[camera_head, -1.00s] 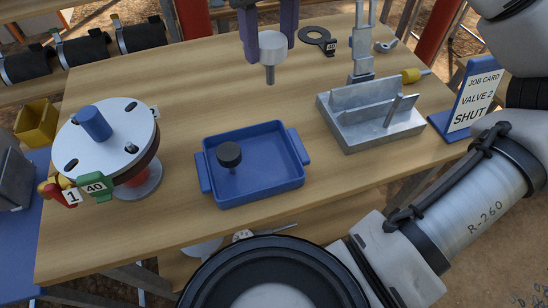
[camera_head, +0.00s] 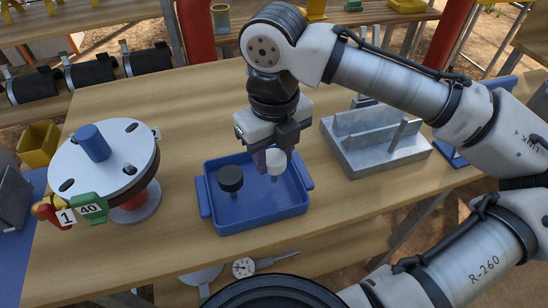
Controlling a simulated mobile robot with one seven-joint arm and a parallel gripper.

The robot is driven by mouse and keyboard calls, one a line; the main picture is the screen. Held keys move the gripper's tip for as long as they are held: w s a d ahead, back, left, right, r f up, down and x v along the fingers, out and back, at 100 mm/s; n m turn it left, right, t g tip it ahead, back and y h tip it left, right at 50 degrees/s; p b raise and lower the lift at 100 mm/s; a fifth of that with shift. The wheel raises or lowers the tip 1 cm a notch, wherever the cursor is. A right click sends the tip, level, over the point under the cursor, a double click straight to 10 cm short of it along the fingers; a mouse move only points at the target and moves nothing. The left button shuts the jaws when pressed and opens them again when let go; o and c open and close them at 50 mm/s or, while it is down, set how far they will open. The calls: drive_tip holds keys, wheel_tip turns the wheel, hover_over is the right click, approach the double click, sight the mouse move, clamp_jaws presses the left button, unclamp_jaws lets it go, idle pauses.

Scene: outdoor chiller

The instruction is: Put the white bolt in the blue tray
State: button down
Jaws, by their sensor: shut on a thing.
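The white bolt (camera_head: 277,160) has a pale round head with a grey shank pointing down. My gripper (camera_head: 271,163) is shut on its head and holds it upright over the right part of the blue tray (camera_head: 251,218). Whether the shank tip touches the tray floor I cannot tell. The far edge of the tray is partly hidden by my gripper. A black-headed bolt (camera_head: 231,179) stands head-up inside the tray at the left.
A white flange (camera_head: 100,163) with a blue plug and numbered tags stands left of the tray. A grey metal fixture block (camera_head: 375,150) stands to the right. Part of the job card sign is hidden behind my arm. The table behind the tray is mostly clear.

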sight(274, 157)
drive_tip(key=shift+f, duration=0.75)
drive_tip(key=shift+f, duration=0.2)
drive_tip(key=c, duration=0.9)
unclamp_jaws()
drive_tip(key=shift+r, duration=0.15)
wheel_tip(274, 157, up, 12)
drive_tip(key=shift+r, duration=0.1)
